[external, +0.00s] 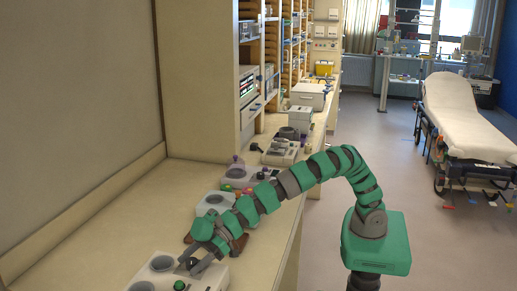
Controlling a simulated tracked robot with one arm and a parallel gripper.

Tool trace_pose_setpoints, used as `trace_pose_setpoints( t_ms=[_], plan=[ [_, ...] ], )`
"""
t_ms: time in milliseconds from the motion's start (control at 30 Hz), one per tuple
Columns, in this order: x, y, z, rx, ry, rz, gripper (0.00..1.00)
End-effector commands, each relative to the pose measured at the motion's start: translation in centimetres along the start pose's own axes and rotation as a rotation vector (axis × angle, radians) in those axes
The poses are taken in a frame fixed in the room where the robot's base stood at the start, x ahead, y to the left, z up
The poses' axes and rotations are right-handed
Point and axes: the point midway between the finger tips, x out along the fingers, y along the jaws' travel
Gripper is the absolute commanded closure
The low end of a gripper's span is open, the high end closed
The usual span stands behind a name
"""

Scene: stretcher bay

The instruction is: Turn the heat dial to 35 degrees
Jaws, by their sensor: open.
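A pale device (215,279) sits on the counter at the bottom of the external view, cut off by the picture's lower edge. It has a round grey well (162,263) on top and a green knob (179,285) near the front. My gripper (192,268) is low over this device, right of the well, with its fingers open and pointing down to the left. A small dark knob, possibly the heat dial, shows between or just beside the fingers. Whether the fingers touch it, and its markings or setting, cannot be made out.
More devices stand in a row along the counter (100,215) behind my gripper, including one with coloured buttons (232,188) and a grey-and-white one (281,152). A white box (308,96) and shelves are further back. The counter's left part is bare. A stretcher (465,120) stands at the right.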

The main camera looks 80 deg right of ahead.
Motion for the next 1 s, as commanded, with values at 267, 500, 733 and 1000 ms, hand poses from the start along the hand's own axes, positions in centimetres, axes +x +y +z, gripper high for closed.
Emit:
trace_pose_setpoints(
  t_ms=[267, 500, 733, 1000],
  plan=[
    [-0.02, 0.00, -0.04, 0.000, 0.001, 0.000, 0.90],
    [-0.06, 0.04, -0.13, -0.002, 0.000, -0.007, 0.90],
    [-0.16, 0.19, -0.30, -0.018, -0.003, -0.047, 0.90],
    [-0.27, 0.21, -0.56, -0.056, -0.008, -0.141, 0.90]
  ],
)
